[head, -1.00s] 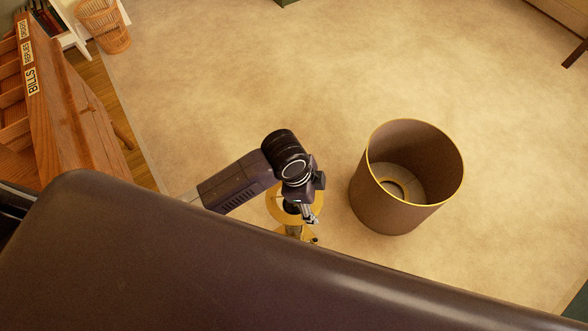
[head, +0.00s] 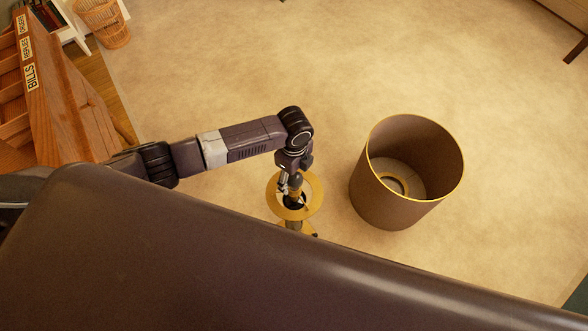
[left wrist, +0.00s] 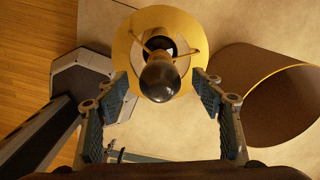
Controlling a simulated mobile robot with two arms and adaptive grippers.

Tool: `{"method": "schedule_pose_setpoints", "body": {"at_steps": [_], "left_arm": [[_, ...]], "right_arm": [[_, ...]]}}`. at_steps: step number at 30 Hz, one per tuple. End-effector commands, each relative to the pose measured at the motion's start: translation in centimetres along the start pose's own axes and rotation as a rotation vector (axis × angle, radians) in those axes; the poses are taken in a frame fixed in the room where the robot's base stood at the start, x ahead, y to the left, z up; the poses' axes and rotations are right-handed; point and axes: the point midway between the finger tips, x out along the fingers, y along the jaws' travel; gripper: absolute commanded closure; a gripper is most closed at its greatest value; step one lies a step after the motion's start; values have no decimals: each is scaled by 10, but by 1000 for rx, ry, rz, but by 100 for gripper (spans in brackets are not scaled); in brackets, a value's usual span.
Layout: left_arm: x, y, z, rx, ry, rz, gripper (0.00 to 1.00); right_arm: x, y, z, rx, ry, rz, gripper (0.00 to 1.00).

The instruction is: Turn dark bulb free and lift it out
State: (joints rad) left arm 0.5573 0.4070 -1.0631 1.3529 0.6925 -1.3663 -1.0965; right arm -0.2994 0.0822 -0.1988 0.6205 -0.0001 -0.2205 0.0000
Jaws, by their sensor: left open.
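The dark bulb (left wrist: 160,78) shows in the left wrist view, a grey-black glassy globe at the centre of the lamp's yellow ring (left wrist: 128,45). The ring also shows in the head view (head: 314,206) on top of a short brass lamp stand (head: 294,226). My left gripper (head: 292,187) is over the ring. In the left wrist view its two blue-padded fingers (left wrist: 162,84) are spread on either side of the bulb, with gaps on both sides. The bulb is hard to make out in the head view. My right gripper is not in view.
A brown lampshade (head: 380,205) with a gold rim stands on the carpet right of the lamp; it also shows in the left wrist view (left wrist: 290,110). A wooden desk organiser (head: 70,110) and wicker basket (head: 104,24) are at left. The carpet behind is clear.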

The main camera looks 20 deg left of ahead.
Motion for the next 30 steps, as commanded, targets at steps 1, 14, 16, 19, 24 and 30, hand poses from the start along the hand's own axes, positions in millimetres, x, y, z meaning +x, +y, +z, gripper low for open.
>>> {"method": "schedule_pose_setpoints", "body": {"at_steps": [1, 14, 16, 19, 24, 30], "left_arm": [[5, 0, -1, 0, 1, 1, 38], [13, 0, -1, 1, 1, -1, 42], [12, 0, -1, 1, 1, -1, 49], [12, 0, -1, 1, 1, -1, 60], [12, 0, 0, 0, 1, -1, 73], [10, 0, 0, -56, 1, 1, 74]], "right_arm": [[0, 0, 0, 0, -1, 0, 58], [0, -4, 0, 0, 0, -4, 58], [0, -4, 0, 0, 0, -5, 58], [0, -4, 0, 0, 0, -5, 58], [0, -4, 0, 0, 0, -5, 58], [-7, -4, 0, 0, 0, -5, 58]]}}
